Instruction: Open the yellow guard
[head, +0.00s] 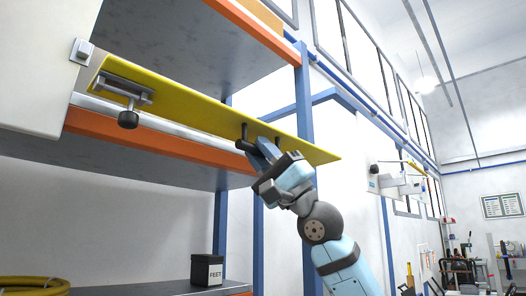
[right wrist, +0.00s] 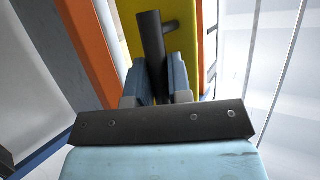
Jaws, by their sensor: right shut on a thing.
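The yellow guard (head: 200,104) is a long flat panel in the head view, running from upper left to lower right in front of the shelving. A bracket with a black knob (head: 128,119) sits on its left part. A dark handle (head: 244,144) stands out from the guard's right part. My right gripper (head: 258,148) is shut on this handle. In the right wrist view the dark handle (right wrist: 150,50) lies between the two blue fingers, with the yellow guard (right wrist: 183,30) behind it. My left gripper is not in view.
Shelving with orange beams (head: 160,137) and blue posts (head: 305,100) stands behind the guard. A white housing (head: 38,60) is at the left. A black box marked FEET (head: 206,270) and a yellow coil (head: 35,286) sit on the lower surface.

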